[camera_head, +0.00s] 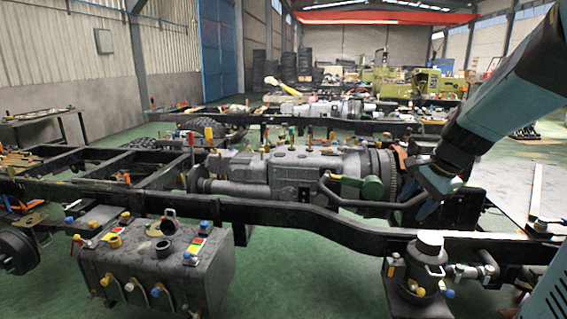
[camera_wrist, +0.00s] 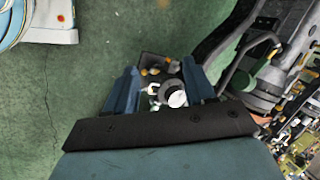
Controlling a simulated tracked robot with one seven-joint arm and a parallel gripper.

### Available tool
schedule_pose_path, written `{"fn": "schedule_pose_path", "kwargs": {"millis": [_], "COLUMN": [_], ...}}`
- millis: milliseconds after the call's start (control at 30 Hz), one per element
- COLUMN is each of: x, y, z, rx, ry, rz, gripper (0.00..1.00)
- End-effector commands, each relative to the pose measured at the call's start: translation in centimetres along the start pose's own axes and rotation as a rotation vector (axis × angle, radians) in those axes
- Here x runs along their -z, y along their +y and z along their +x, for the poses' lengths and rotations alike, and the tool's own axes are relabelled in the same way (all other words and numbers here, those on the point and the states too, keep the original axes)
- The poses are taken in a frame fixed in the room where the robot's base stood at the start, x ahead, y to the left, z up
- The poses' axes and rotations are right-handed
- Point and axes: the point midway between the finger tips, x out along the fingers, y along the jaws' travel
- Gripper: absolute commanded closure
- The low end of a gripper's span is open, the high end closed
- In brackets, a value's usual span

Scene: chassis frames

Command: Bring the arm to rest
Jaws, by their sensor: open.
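My arm comes in from the upper right of the head view, over the chassis frame (camera_head: 300,219). My gripper (camera_head: 428,210) points down there, above and behind the rail; its jaws are hard to make out in that view. In the wrist view my gripper (camera_wrist: 160,85) shows two blue fingers well apart, with nothing held between them. Below the gap is a dark unit with a round light-topped cap (camera_wrist: 176,98). The same sort of capped unit (camera_head: 428,262) stands at the front of the rail in the head view.
A grey gearbox (camera_head: 300,172) lies inside the frame. A dark tank (camera_head: 160,265) with coloured caps hangs at the front left. A curved dark pipe (camera_wrist: 232,62) runs close right of my fingers. Green floor (camera_wrist: 75,85) is bare at the left of the wrist view.

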Motion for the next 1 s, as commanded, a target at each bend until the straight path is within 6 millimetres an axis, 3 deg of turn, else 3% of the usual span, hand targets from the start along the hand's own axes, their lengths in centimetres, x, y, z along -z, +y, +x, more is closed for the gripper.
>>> {"fn": "schedule_pose_path", "kwargs": {"millis": [200,500,733,1000], "x": [-5.2,-10.7,-13.1,-13.7], "y": [1.6,5.2,7.9,8.9], "z": [-3.4,-7.0,-8.7,-9.2], "rx": [-0.006,-0.036,-0.069,-0.085], "ry": [0.052,0.145,0.213,0.239], "rz": [-0.361,-0.836,-1.111,-1.206], "gripper": [0.46,0.46,0.46,0.46]}}
